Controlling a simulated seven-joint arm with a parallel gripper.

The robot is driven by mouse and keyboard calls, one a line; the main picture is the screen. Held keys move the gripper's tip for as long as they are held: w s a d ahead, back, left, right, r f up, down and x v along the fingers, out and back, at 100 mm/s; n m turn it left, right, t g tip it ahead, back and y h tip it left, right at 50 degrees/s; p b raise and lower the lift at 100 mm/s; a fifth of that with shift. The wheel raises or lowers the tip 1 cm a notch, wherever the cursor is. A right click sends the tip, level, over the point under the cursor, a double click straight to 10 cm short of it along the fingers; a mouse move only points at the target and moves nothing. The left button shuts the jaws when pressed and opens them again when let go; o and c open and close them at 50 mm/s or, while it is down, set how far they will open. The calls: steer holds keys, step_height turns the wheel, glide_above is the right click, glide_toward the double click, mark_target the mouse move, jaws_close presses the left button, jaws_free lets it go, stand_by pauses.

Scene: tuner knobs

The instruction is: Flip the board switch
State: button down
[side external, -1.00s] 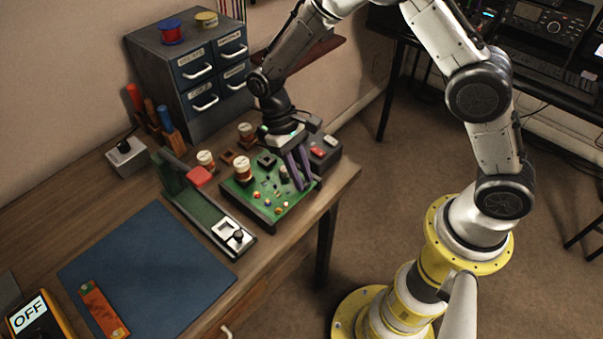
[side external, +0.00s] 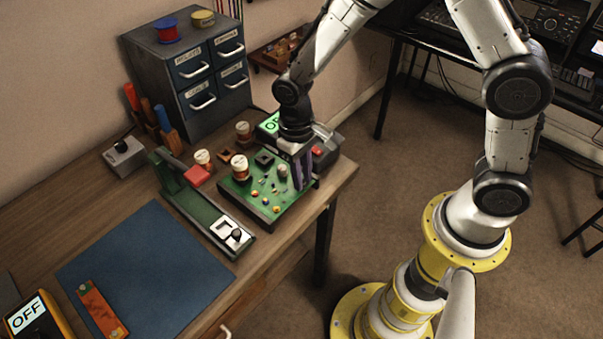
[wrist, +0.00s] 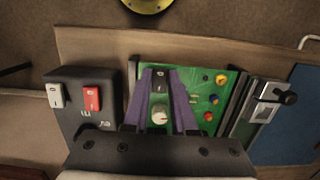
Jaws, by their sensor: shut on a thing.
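The green circuit board (side external: 262,205) lies at the table's right end, with small coloured parts on it. Its black rocker switch (wrist: 160,80) shows in the wrist view between my purple fingertips, near the board's far edge. My gripper (wrist: 161,79) is shut on this switch. A light-topped knob (wrist: 158,115) stands beside it, below it in the wrist view. In the side view my gripper (side external: 302,172) points down at the board's right part, and the fingers hide the switch there. I cannot tell which way the switch is set.
A dark box with a red rocker (wrist: 92,98) and a white rocker (wrist: 56,96) stands close beside the board. A green sign (side external: 268,123) is partly hidden behind my wrist. A long green fixture (side external: 205,205) lies left of the board. The blue mat (side external: 145,260) is clear except for an orange strip (side external: 100,308).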

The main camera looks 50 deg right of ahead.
steer(key=c, duration=1)
jaws_free()
step_height(320, 180, up, 14)
steer(key=w, duration=0.1)
steer(key=shift+w, duration=0.2)
